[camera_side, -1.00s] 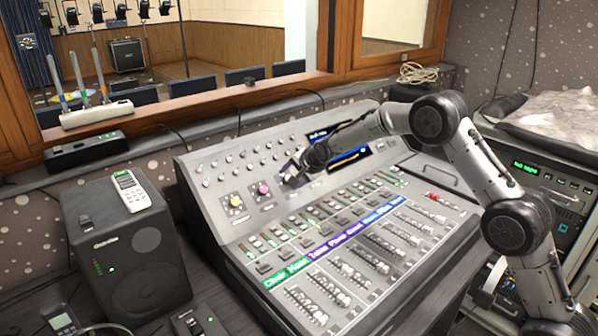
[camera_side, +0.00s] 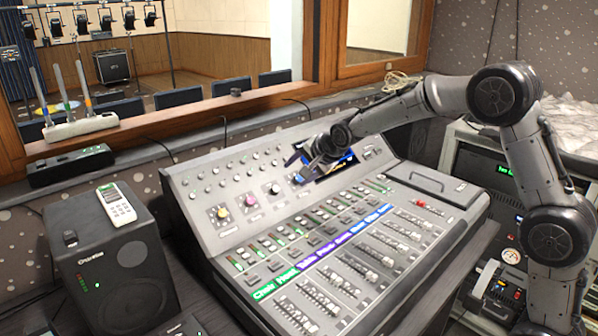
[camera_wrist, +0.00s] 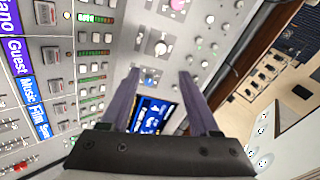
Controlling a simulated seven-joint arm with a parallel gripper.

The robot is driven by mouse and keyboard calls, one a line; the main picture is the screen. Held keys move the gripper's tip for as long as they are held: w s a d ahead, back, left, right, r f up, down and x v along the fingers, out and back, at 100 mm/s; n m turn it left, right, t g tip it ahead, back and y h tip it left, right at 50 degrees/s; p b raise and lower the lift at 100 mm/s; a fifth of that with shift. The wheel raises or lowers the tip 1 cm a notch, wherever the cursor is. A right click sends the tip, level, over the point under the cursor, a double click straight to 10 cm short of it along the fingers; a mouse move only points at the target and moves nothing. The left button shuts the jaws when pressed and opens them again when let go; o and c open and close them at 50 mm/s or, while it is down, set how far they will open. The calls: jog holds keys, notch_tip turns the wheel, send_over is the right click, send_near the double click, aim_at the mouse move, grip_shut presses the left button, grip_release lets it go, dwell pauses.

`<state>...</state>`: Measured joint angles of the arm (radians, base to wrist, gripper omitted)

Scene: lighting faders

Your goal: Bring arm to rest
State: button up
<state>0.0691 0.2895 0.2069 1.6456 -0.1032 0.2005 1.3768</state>
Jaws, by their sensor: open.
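My gripper (camera_side: 303,165) is in front of the mixing console's upright panel, close to the small screen (camera_side: 338,163). In the wrist view my gripper (camera_wrist: 160,72) shows two separate fingers with nothing between their tips. The screen (camera_wrist: 153,115) shows between the fingers, lower down, partly hidden by the gripper body. The console (camera_side: 232,188) has a white knob (camera_side: 274,188), a pink knob (camera_side: 250,200) and a yellow knob (camera_side: 222,212) on its panel. The white knob (camera_wrist: 161,48) lies beyond the fingertips in the wrist view. I cannot tell the exact gap to the panel.
Several faders (camera_side: 345,285) and coloured labels cover the console's sloping top. A black speaker (camera_side: 120,270) with a white remote (camera_side: 117,204) on it stands at left. The wooden window frame (camera_side: 200,110) runs behind. Equipment (camera_side: 485,180) stands at right.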

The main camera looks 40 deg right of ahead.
jog(key=s+a+r+t, duration=0.1)
jog(key=s+r+t, duration=0.15)
jog(key=r, duration=0.75)
jog(key=s+a+r+n, duration=0.1)
jog(key=s+r, duration=0.2)
jog(key=s, duration=0.3)
jog(key=s+a+r+n, duration=0.1)
jog(key=s+r, duration=0.2)
jog(key=s, duration=0.3)
jog(key=s+f+n+g, duration=0.2)
jog(key=s+f+n, duration=0.2)
jog(key=s, duration=0.5)
jog(key=s+a+f+n+g, duration=0.1)
jog(key=s+f+n, duration=0.3)
jog(key=s, duration=0.5)
jog(key=s+f+n+g+y, duration=0.1)
jog(key=s+f+n+g, duration=0.2)
jog(key=s, duration=0.6)
jog(key=f+n, duration=0.1)
jog(key=n, duration=0.1)
jog(key=shift+s+a+f+n, duration=0.2)
jog(key=shift+a+f+n, duration=0.1)
jog(key=shift+f, duration=0.1)
